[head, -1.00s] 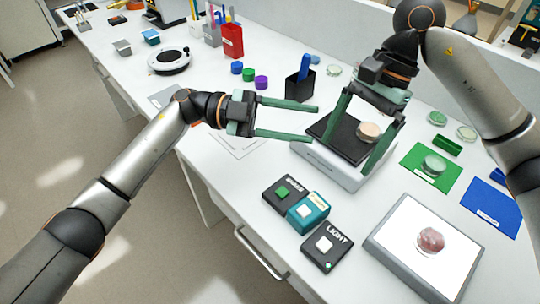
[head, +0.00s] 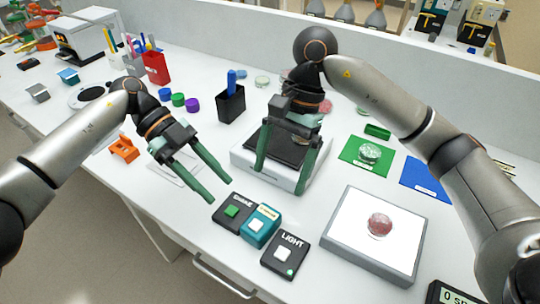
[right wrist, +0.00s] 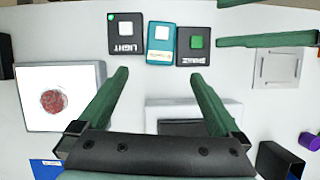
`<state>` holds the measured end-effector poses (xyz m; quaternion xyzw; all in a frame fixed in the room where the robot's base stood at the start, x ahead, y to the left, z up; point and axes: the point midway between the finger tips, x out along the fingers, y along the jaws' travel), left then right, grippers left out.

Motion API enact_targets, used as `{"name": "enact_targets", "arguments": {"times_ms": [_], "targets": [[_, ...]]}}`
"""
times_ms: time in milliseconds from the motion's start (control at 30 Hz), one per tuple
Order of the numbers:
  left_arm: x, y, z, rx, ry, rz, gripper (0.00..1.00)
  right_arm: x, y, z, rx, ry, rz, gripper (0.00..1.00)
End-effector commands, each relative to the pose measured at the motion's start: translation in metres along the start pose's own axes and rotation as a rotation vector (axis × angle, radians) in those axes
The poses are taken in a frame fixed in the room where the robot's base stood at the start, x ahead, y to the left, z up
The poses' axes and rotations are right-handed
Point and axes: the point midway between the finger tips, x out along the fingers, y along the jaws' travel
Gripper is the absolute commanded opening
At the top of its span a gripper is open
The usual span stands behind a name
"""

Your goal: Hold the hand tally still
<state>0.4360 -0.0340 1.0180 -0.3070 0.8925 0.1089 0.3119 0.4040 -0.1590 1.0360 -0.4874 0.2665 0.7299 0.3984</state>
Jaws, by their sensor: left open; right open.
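The teal box with a white button and a yellow label (head: 260,226) looks like the hand tally. It lies on the white bench between the black SHAKE box (head: 232,212) and the black LIGHT box (head: 285,254). It also shows at the top of the right wrist view (right wrist: 161,43). My left gripper (head: 221,192) is open and empty, left of and above the boxes, its fingers pointing toward them. Its fingers also show in the right wrist view (right wrist: 219,23).
A green mat (head: 352,151) and blue mat (head: 417,179) lie further back. An orange holder (head: 123,150) stands at left.

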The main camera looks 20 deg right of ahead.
Motion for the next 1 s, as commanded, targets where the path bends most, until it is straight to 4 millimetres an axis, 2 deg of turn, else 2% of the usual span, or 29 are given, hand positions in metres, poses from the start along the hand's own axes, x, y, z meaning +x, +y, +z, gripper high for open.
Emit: {"name": "enact_targets", "arguments": {"times_ms": [33,200,433,600,867,1000], "targets": [[0.000,0.000,0.000,0.001,0.001,-0.001,0.50,0.012,0.001,0.000,-0.001,-0.001,0.005,1.00],[0.000,0.000,0.000,0.002,0.002,-0.001,0.50,0.045,0.001,0.001,-0.002,-0.002,0.003,1.00],[0.000,0.000,0.000,0.003,0.002,-0.001,0.50,0.077,0.001,0.000,-0.001,-0.001,0.002,1.00],[0.000,0.000,0.000,0.003,0.003,-0.001,0.50,0.086,0.000,0.000,-0.002,0.001,-0.001,1.00],[0.001,0.000,0.000,0.003,0.003,-0.001,0.50,0.087,0.000,0.000,-0.001,0.001,-0.001,1.00],[0.001,0.000,0.000,0.003,0.003,-0.001,0.50,0.087,0.000,0.000,-0.001,0.001,-0.001,0.88]]}}
